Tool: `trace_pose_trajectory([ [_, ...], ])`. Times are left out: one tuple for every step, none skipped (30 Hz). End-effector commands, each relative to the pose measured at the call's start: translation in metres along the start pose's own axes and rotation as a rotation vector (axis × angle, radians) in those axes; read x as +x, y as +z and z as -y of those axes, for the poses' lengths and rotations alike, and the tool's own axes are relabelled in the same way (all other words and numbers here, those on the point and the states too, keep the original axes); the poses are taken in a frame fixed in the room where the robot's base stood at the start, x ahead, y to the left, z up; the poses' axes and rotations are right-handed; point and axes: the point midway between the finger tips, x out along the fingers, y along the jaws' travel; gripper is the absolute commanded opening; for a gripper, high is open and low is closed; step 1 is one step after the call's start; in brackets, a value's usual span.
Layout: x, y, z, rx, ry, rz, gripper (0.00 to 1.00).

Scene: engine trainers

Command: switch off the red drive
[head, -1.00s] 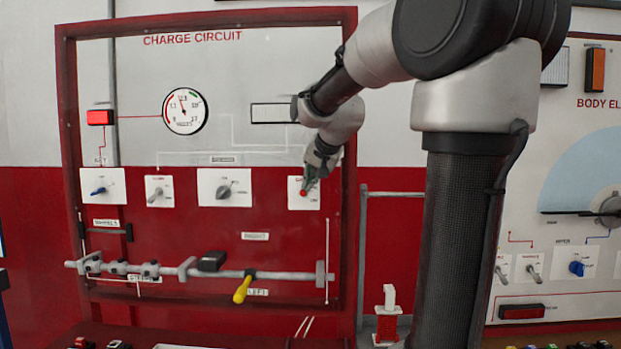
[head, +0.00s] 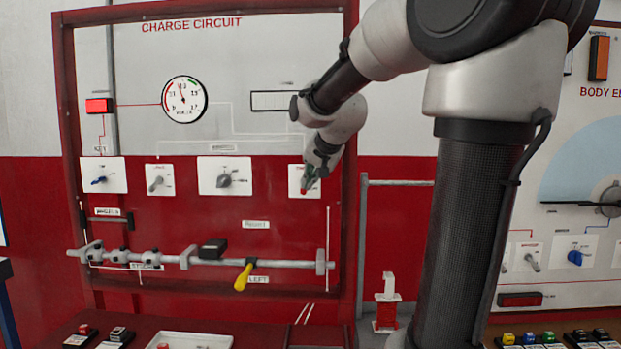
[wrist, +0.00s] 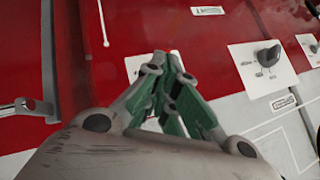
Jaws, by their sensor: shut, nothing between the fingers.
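A small red control (head: 303,192) sits on a white plate (head: 295,173) at the lower right of the charge circuit panel (head: 270,225). It is the only red control on the panel's row of plates, but its label is too small to read. My gripper (head: 308,184) is shut, with its fingertips right at this control and covering part of it. I cannot tell whether they touch it. In the wrist view my gripper (wrist: 168,62) has its green-padded fingers together over the white plate (wrist: 138,64); the red control is hidden there. Its setting cannot be read.
A red lamp (head: 99,106) and a gauge (head: 184,100) are above. A rod with a yellow handle (head: 243,277) runs below.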

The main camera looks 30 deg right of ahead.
Motion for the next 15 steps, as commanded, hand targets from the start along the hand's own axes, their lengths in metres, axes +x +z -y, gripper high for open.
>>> trace_pose_trajectory([
  [-0.0007,0.0024,-0.0005,-0.001,0.000,0.001,0.00],
  [-0.0010,0.0039,-0.0010,0.000,0.000,0.001,0.00],
  [-0.0014,0.0059,-0.0014,0.000,0.000,0.001,0.00],
  [-0.0017,0.0072,-0.0016,0.000,0.000,0.001,0.00],
  [-0.0020,0.0084,-0.0018,0.000,-0.001,0.001,0.00],
  [-0.0024,0.0097,-0.0021,0.000,-0.001,0.001,0.00],
  [-0.0026,0.0106,-0.0023,0.000,-0.001,0.001,0.00],
  [-0.0028,0.0111,-0.0025,0.000,-0.001,0.001,0.00],
  [-0.0029,0.0115,-0.0027,0.000,-0.001,0.000,0.00],
  [-0.0029,0.0116,-0.0027,0.000,-0.001,0.000,0.00],
  [-0.0028,0.0116,-0.0028,0.000,-0.001,0.000,0.00],
  [-0.0028,0.0115,-0.0028,0.000,-0.001,0.000,0.00],
  [-0.0028,0.0114,-0.0028,0.000,-0.001,0.000,0.00],
  [-0.0028,0.0114,-0.0028,0.000,-0.001,0.000,0.00],
  [-0.0028,0.0114,-0.0028,0.000,-0.001,0.000,0.00],
])
